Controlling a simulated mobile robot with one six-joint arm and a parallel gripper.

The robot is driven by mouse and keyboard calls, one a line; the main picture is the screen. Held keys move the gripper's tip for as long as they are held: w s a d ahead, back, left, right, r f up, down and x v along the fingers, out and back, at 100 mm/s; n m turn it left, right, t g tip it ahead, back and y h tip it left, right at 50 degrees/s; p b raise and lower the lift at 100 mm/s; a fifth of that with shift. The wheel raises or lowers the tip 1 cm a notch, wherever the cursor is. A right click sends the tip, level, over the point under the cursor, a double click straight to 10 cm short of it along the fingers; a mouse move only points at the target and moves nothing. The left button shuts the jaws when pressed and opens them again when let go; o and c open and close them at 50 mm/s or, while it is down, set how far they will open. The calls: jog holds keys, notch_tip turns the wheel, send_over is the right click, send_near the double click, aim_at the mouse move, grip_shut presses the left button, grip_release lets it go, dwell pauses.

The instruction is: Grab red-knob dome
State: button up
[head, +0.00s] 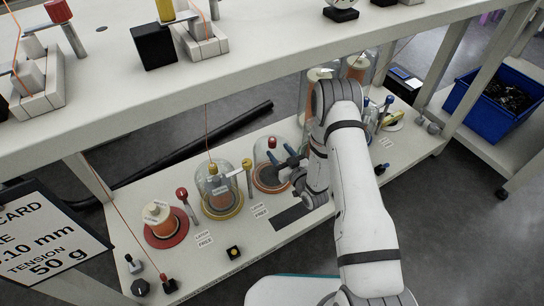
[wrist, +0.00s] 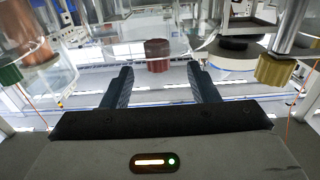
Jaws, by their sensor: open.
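The red-knob dome (head: 259,160) is a clear glass dome with a red knob (head: 272,142) on top, standing on the lower shelf over a dark disc with an orange rim. My gripper (head: 287,166) is just right of it in the head view, and its dark fingers overlap the dome's right side. In the wrist view the red knob (wrist: 157,55) shows ahead of my gripper (wrist: 161,78), roughly centred between the two spread fingertips. The fingers are open with nothing between them. Whether a finger touches the glass cannot be told.
Farther left is an uncovered spool on a red base (head: 166,236). The upper shelf (head: 270,70) overhangs behind. A blue bin (head: 498,100) is at right. A yellow knob (wrist: 275,69) is near my right finger.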

aim_at(274, 145)
jog(key=b+x, duration=0.1)
jog(key=x, duration=0.3)
jog(key=shift+w+b, duration=0.3)
jog(key=shift+w, duration=0.1)
grip_shut()
jog(key=shift+r, duration=0.1)
